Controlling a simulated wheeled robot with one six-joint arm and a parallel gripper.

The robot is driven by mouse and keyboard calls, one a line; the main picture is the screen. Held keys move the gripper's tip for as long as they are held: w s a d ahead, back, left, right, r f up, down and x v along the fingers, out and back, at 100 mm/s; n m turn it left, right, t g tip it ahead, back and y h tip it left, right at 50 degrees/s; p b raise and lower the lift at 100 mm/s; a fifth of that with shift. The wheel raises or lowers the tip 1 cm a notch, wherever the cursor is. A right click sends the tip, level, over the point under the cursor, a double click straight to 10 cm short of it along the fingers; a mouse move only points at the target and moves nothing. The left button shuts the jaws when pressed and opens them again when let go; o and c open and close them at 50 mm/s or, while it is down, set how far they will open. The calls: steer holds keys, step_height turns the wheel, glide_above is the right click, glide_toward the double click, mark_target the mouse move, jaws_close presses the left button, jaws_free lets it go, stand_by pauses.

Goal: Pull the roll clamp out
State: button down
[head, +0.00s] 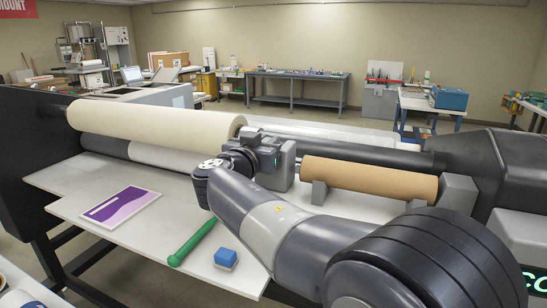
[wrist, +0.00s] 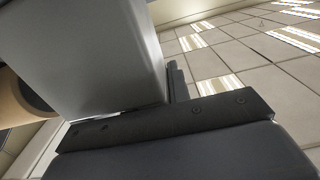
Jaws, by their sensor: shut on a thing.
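The roll clamp (head: 279,165) appears to be the grey block at the right end of the cream roll (head: 160,122), on the shaft line. My gripper (head: 258,150) reaches it from the front left and is shut on it. In the wrist view, a large smooth grey block (wrist: 95,55) fills the upper left, against a dark finger bar with screws. The fingertips' contact is mostly hidden in both views. A cardboard core end (wrist: 18,100) shows left of the block in the wrist view.
A brown roll (head: 370,177) rests between grey supports to the right. My arm covers the front right.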

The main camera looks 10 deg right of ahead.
steer(key=shift+w+a+b, duration=0.65)
steer(key=shift+a+b, duration=0.2)
steer(key=shift+b, duration=0.05)
steer(key=shift+r, duration=0.1)
steer(key=c, duration=1.3)
jaws_free()
steer(key=shift+w+a, duration=0.1)
steer(key=shift+a, duration=0.1)
steer(key=shift+c, duration=0.2)
steer(key=b+v, duration=0.3)
steer(key=v, duration=0.7)
steer(key=shift+s+a+b, duration=0.2)
steer(key=shift+s+b, duration=0.1)
steer(key=shift+s, duration=0.05)
